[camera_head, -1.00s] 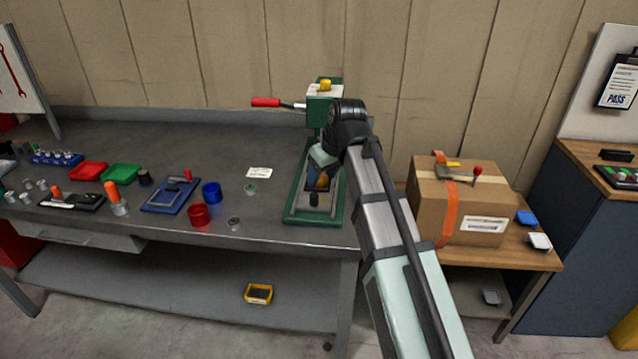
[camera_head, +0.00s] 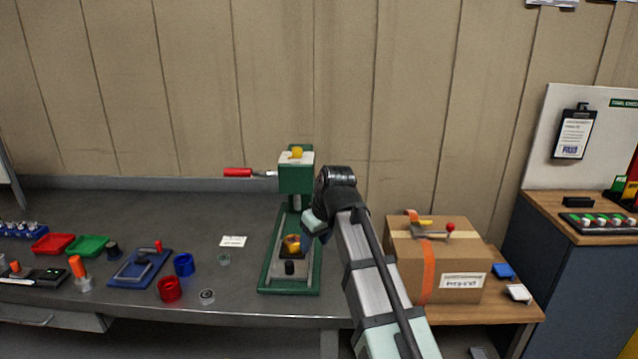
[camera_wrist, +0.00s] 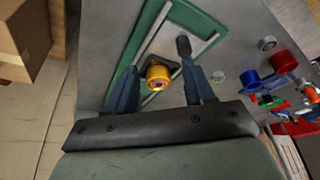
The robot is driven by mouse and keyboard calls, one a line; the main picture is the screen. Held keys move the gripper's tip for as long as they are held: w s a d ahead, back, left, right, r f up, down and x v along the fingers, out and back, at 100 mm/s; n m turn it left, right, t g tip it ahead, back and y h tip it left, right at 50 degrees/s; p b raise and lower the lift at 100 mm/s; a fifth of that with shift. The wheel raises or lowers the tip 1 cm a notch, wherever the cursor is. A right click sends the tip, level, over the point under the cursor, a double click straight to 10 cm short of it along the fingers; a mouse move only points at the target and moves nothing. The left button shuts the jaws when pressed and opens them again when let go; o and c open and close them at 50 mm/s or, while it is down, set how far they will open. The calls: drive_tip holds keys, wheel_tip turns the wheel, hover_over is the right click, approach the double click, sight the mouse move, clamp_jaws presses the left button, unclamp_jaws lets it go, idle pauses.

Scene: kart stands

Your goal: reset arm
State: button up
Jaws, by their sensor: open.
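My arm reaches over the bench to the green press (camera_head: 296,180), which has a red lever handle (camera_head: 238,172) and a yellow knob on top. My gripper (camera_wrist: 163,75) is open, its two dark blue fingers apart with nothing between them touching either. In the wrist view a yellow-orange round part (camera_wrist: 158,77) shows between and beyond the fingers. It sits in the fixture on the press's green base (camera_wrist: 150,22) and also shows in the head view (camera_head: 292,243). In the head view my gripper (camera_head: 309,224) is just right of the part; the fingertips are mostly hidden.
Left on the bench are a red cup (camera_head: 169,289), a blue cup (camera_head: 183,264), a blue fixture (camera_head: 139,268), red (camera_head: 53,243) and green (camera_head: 88,246) trays. A cardboard box (camera_head: 440,265) stands right of my arm. The bench front is clear near the press.

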drive_tip(key=w+d+f+m+g+h, duration=0.15)
drive_tip(key=d+f+m, duration=0.25)
drive_tip(key=d+f, duration=1.1)
drive_tip(key=d+f+m+h, duration=0.2)
drive_tip(key=d+f+m, duration=0.2)
drive_tip(key=d+f, duration=1.05)
drive_tip(key=s+d+f+m+g, duration=0.1)
drive_tip(key=s+d+f+m, duration=0.1)
drive_tip(key=s+d+f, duration=0.6)
drive_tip(key=s+d+f+m+g, duration=0.1)
drive_tip(key=s+d+f+m, duration=0.2)
drive_tip(key=s+d+f, duration=0.5)
drive_tip(key=s+d+f+m+g, duration=0.15)
drive_tip(key=s+d+f, duration=0.3)
drive_tip(key=d, duration=0.65)
drive_tip(key=s+a+f+m, duration=0.2)
drive_tip(key=s+f, duration=0.5)
drive_tip(key=s, duration=0.3)
drive_tip(key=s+a+f+n+g+y, duration=0.1)
drive_tip(key=s+a+f+n, duration=0.1)
drive_tip(key=a, duration=0.8)
drive_tip(key=s+a+f+n+g, duration=0.2)
drive_tip(key=s+a, duration=0.1)
drive_tip(key=a, duration=0.7)
drive_tip(key=s+a+n+g, duration=0.2)
drive_tip(key=s+a+n, duration=0.2)
drive_tip(key=s+a, duration=0.7)
drive_tip(key=a, duration=0.2)
drive_tip(key=shift+a+f, duration=0.15)
drive_tip(key=shift+a, duration=0.2)
